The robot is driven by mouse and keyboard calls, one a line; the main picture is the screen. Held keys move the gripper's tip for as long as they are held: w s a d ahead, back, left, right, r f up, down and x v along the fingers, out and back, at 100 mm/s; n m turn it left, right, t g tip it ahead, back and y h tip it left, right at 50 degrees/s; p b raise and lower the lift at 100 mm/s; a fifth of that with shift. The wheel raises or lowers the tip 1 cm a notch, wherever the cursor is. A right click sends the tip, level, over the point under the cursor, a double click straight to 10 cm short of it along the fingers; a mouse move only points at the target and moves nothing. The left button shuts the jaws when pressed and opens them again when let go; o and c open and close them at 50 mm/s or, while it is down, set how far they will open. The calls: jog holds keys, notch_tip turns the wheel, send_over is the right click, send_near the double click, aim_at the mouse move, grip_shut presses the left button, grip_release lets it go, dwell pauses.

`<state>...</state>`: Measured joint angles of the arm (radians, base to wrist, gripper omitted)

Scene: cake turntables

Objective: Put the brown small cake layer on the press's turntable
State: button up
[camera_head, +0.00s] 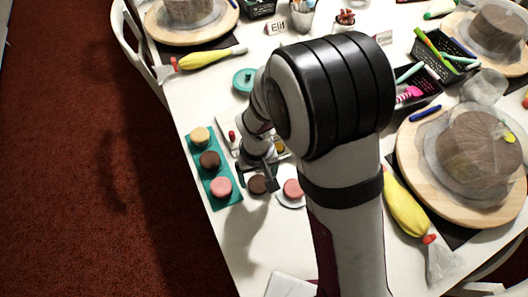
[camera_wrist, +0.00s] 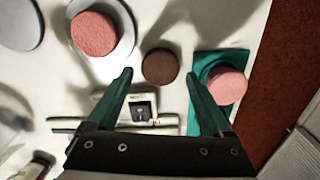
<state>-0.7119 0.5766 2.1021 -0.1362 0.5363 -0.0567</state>
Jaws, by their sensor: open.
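A brown small cake layer (camera_wrist: 160,66) stands on the white table, just beyond and between my fingertips in the wrist view. In the head view this brown layer (camera_head: 257,185) is beside my gripper (camera_head: 258,172). My gripper (camera_wrist: 158,78) is open with nothing between its fingers. Another brown layer (camera_head: 209,159) sits on the teal tray (camera_head: 232,197) between a yellow layer (camera_head: 200,136) and a pink one (camera_head: 221,187). A pink layer (camera_wrist: 94,33) sits on a white round plate (camera_wrist: 126,24). I cannot tell which thing is the press; my arm hides part of the table.
A pale grey disc (camera_wrist: 20,22) lies at the wrist view's upper left. A small device with a black square (camera_wrist: 142,107) lies near my gripper. Wooden turntables (camera_head: 420,200) with covered cakes, a yellow piping bag (camera_head: 405,205) and black baskets (camera_head: 418,88) stand to the right.

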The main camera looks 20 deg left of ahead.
notch_tip(320, 180, down, 3)
jog(key=shift+f, duration=0.1)
jog(key=c, duration=1.2)
jog(key=r, duration=0.4)
jog(key=shift+w+d+r, duration=0.1)
jog(key=shift+d+r, duration=0.15)
jog(key=shift+r, duration=0.15)
jog(key=w+d+r+m, duration=0.4)
jog(key=d+r, duration=0.7)
jog(key=r, duration=0.1)
jog(key=w+d+r+m, duration=0.3)
jog(key=w+d+r, duration=0.2)
jog(key=d+r, duration=0.6)
jog(key=n, duration=0.7)
send_over(258, 183)
notch_tip(258, 183, down, 24)
jog(key=shift+s+d+r, duration=0.1)
jog(key=shift+d+r, duration=0.05)
jog(key=shift+r, duration=0.1)
jog(key=shift+f, duration=1.95)
